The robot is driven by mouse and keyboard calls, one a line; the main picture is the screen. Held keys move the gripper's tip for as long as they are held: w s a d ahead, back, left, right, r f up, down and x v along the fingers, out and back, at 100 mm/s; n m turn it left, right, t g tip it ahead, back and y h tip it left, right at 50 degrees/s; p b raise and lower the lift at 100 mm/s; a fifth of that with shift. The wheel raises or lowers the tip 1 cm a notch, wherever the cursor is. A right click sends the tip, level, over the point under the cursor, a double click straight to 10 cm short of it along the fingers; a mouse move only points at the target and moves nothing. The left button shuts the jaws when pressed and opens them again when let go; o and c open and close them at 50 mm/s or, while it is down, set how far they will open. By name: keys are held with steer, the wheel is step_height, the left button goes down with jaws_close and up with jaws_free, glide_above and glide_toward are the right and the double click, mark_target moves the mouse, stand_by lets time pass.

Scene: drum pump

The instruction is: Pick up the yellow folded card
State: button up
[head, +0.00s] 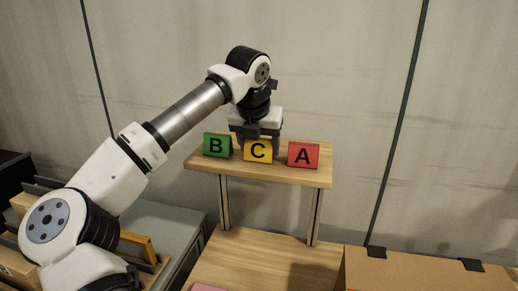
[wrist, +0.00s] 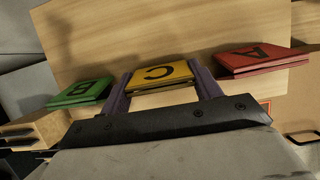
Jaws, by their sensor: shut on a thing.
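The yellow folded card (head: 258,152) bears a black letter C and stands on a small raised wooden shelf (head: 230,170), between two other cards. In the wrist view the yellow card (wrist: 160,75) sits between my two fingers. My gripper (head: 259,138) comes down from above and is shut on the yellow card. In the wrist view my gripper's fingertips (wrist: 161,84) lie along the card's two sides. The card is upright, and I cannot tell whether its bottom edge touches the shelf.
A green folded card B (head: 217,146) stands close on the left and a red folded card A (head: 303,155) close on the right. Below is a wooden tabletop (head: 255,262). A cardboard box (head: 420,272) is at the lower right. A wall is behind the shelf.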

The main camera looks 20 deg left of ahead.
step_height(320, 180, up, 16)
steer(key=b, duration=0.3)
stand_by(0.8)
steer(key=shift+d, duration=0.1)
